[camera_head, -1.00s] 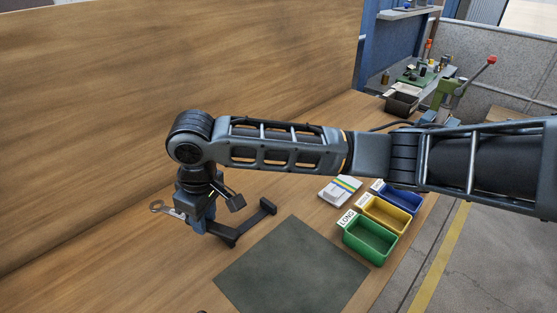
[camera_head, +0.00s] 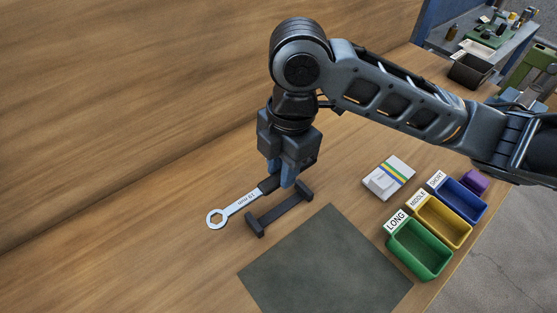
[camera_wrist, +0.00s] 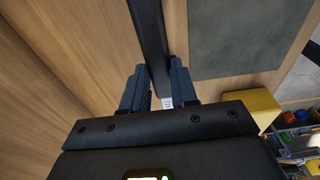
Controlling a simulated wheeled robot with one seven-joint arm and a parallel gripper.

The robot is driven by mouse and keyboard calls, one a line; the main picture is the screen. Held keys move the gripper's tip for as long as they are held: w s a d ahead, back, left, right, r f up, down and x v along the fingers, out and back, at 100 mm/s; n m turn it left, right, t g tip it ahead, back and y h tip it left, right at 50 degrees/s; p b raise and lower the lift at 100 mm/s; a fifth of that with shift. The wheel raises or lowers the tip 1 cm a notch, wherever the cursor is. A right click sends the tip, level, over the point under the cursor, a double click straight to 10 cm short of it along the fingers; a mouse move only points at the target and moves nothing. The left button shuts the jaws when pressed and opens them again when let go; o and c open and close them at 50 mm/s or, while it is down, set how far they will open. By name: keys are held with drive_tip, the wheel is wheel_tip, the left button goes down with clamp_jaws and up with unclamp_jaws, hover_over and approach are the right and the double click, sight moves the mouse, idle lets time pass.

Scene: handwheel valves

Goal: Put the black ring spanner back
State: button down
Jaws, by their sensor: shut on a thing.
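The spanner (camera_head: 238,206) has a silver ring end and a lettered shaft pointing left, and a black handle at the right. My gripper (camera_head: 279,185) points down with its blue fingers shut on the black handle. A black bracket (camera_head: 279,212) with an upright post at each end stands on the bench just in front of the spanner. In the wrist view a dark bar, which looks like the spanner's handle (camera_wrist: 148,35), runs between the gripper's blue fingers (camera_wrist: 159,88). Whether the spanner touches the bench or bracket I cannot tell.
A dark mat (camera_head: 325,262) lies in front of the bracket. A white box with coloured stripes (camera_head: 389,178) is to the right, then green (camera_head: 420,249), yellow (camera_head: 443,222) and blue (camera_head: 461,201) labelled bins. A wooden wall (camera_head: 140,100) rises behind. Bare bench lies left.

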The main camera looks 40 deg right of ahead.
drive_tip(key=shift+f, duration=4.55)
drive_tip(key=shift+c, duration=1.6)
unclamp_jaws()
drive_tip(key=shift+r, duration=0.1)
drive_tip(key=shift+d+r, duration=0.15)
drive_tip(key=shift+r, duration=1.3)
drive_tip(key=shift+d+r, duration=0.15)
drive_tip(key=shift+r, duration=1.3)
drive_tip(key=shift+r, duration=0.1)
